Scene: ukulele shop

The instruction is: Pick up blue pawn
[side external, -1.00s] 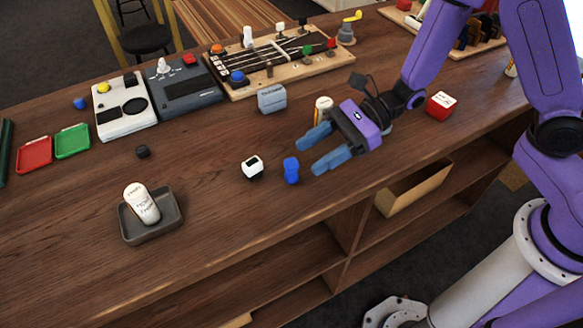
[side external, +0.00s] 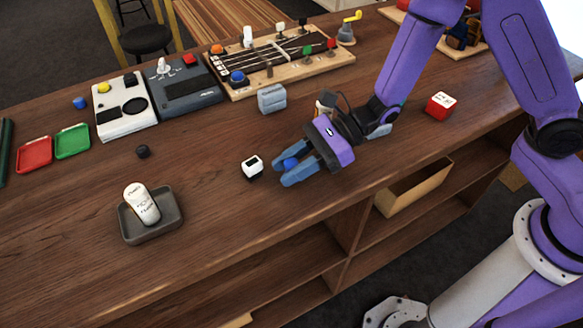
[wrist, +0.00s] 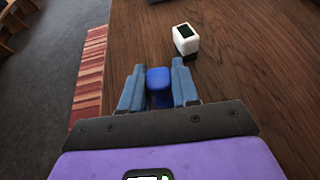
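The blue pawn (side external: 290,163) stands on the wooden counter, mostly hidden by my gripper in the side view. In the wrist view the blue pawn (wrist: 159,87) is between the two blue-grey fingers. My gripper (side external: 283,171) is low over the counter with its fingers on either side of the pawn. In the wrist view, my gripper (wrist: 156,80) is open, with a narrow gap at the left finger and the right finger very close to the pawn.
A white and black cube (side external: 252,167) stands just left of the fingertips; it also shows in the wrist view (wrist: 186,39). A grey tray (side external: 151,217) holds a white cylinder (side external: 141,203). A red cube (side external: 439,105) lies to the right. The counter's front edge is near.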

